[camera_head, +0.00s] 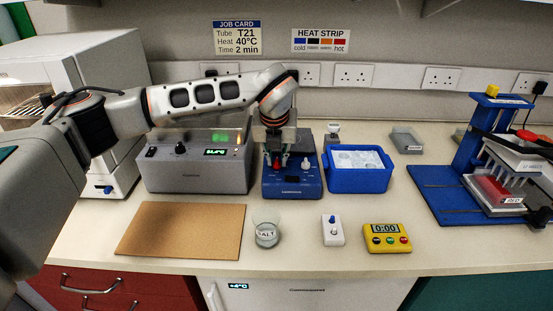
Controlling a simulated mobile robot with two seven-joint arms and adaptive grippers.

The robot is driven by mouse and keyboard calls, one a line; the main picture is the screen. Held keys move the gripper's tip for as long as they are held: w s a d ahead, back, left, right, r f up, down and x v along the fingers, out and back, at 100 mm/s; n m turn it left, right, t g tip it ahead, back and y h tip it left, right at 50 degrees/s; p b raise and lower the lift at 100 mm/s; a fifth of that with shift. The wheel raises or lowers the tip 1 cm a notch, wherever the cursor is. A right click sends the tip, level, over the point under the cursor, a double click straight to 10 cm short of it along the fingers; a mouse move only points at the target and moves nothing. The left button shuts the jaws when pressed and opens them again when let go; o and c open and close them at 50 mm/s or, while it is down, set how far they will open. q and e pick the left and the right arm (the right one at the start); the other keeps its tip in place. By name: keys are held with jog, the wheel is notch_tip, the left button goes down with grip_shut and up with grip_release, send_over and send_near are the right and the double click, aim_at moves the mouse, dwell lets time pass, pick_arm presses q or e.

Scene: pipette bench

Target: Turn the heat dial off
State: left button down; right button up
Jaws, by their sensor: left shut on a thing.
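A blue bench unit (291,187) stands at the middle of the bench, with a small dark display on its sloped front. A red dial (277,163) is at its left and a pale dial (306,164) at its right. My left gripper (276,156) reaches down over the unit from behind and is shut on the red dial, whose upper part the fingers partly hide. I cannot read the dial's setting. My right gripper is not in view.
A grey box (196,177) with a black knob and lit green display stands left of the unit. A blue ice tray (360,181) is close on its right.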

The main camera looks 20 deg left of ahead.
pick_arm(q)
jog(key=shift+n, duration=0.4)
jog(key=c, duration=1.9)
grip_release()
jog(key=shift+r, duration=0.1)
jog(key=v, duration=1.1)
jog(key=shift+s+d+r, duration=0.15)
jog(key=shift+d+r, duration=0.1)
jog(key=shift+r, duration=0.1)
